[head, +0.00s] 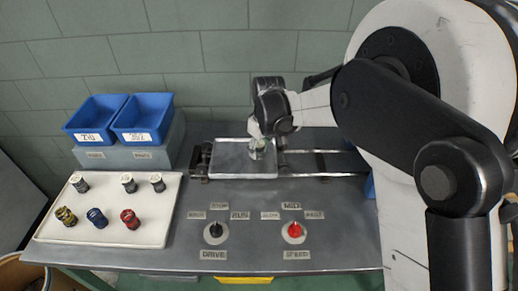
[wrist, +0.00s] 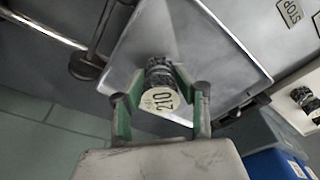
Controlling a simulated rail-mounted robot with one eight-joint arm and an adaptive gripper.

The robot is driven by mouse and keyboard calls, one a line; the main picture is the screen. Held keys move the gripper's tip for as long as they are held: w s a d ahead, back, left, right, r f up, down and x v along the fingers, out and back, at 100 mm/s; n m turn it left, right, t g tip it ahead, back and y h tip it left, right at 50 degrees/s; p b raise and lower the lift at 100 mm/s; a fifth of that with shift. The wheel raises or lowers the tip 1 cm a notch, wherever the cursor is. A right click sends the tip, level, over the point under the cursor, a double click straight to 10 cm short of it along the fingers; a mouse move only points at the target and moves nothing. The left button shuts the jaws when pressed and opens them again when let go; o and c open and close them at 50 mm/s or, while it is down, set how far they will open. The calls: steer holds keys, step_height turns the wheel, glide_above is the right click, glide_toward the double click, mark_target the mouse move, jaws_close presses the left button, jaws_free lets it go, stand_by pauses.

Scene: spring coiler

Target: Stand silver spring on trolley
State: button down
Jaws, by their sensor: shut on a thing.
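The trolley is a flat silver plate (head: 225,163) on rails at the back middle of the bench; it also fills the middle of the wrist view (wrist: 215,35). My gripper (head: 259,148) is over the right part of the plate. In the wrist view, its green-sided fingers (wrist: 158,82) are shut on a dark silver spring (wrist: 159,64) with a round tag reading 210. The spring's far end is close to the plate; I cannot tell whether it touches. In the head view the spring is mostly hidden by my gripper.
A white tray (head: 150,216) at left holds three grey coils at the back and yellow, blue (head: 97,217) and red (head: 130,218) coils in front. Two blue bins (head: 146,115) stand behind it. Black (head: 214,231) and red (head: 294,231) knobs sit at front. Rails (head: 322,163) run right.

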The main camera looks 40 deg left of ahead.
steer(key=shift+f, duration=0.15)
steer(key=c, duration=1.3)
jaws_free()
steer(key=shift+c, duration=0.2)
step_height(320, 180, up, 12)
steer(key=d, duration=0.1)
steer(key=shift+s+d, duration=0.15)
steer(key=shift+d, duration=0.25)
